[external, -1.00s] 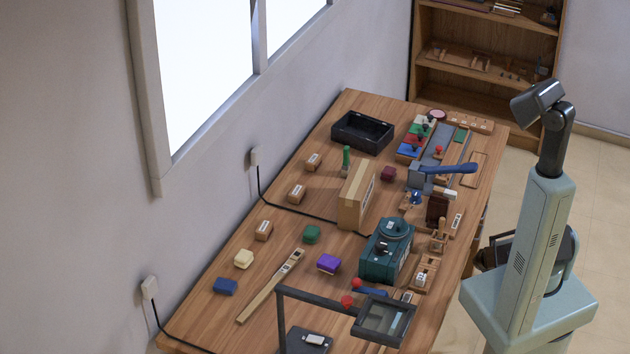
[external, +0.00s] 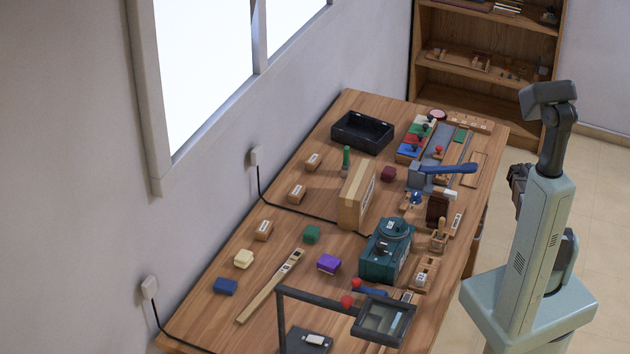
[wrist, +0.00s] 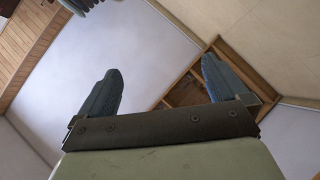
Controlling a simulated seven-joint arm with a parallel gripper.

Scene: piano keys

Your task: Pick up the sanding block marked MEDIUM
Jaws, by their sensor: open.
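Three brown blocks with white labels lie along the wall side of the wooden workbench (external: 222,270): a far one (external: 313,161), a middle one (external: 297,193) and a near one (external: 264,230). Their labels are too small to read, so I cannot tell which is marked MEDIUM. My gripper (wrist: 160,66) shows two dark fingers spread apart with nothing between them. In the external view the gripper (external: 517,185) is small and partly hidden beside my arm, off the bench's right side and far from the blocks. The wrist view shows no block.
A tall cardboard-coloured box (external: 354,197), a teal machine (external: 385,252) and a blue-handled tool (external: 445,168) stand between my arm and the blocks. A black tray (external: 362,132) is at the far end. A lamp-like magnifier frame (external: 384,318) stands at the near end.

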